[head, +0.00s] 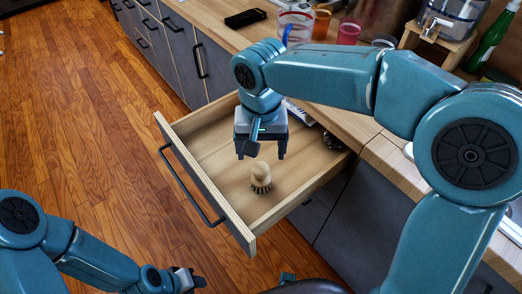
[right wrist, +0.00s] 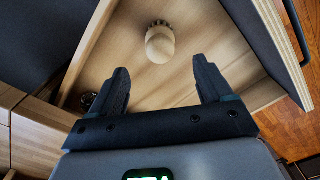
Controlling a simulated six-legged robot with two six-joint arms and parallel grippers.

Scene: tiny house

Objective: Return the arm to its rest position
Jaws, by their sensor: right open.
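My right gripper (head: 261,153) hangs over the open drawer (head: 205,135), fingers pointing down. It also shows in the right wrist view (right wrist: 161,88), with its two fingers spread apart and nothing between them. A round wooden brush (head: 261,175) with dark bristles stands on the drawer floor below the gripper, apart from it. The brush (right wrist: 160,44) is beyond the fingertips in the right wrist view. My left gripper (head: 187,279) is low at the left of the head view, small and partly seen, so its jaws are unclear.
The drawer's front with its dark handle (head: 190,187) sticks out over the wooden floor (head: 90,120). A dark item (head: 332,141) lies in the drawer's back corner. Cups, including a pink one (head: 349,31), a black object (head: 245,18) and a green bottle (head: 489,40) stand on the counter.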

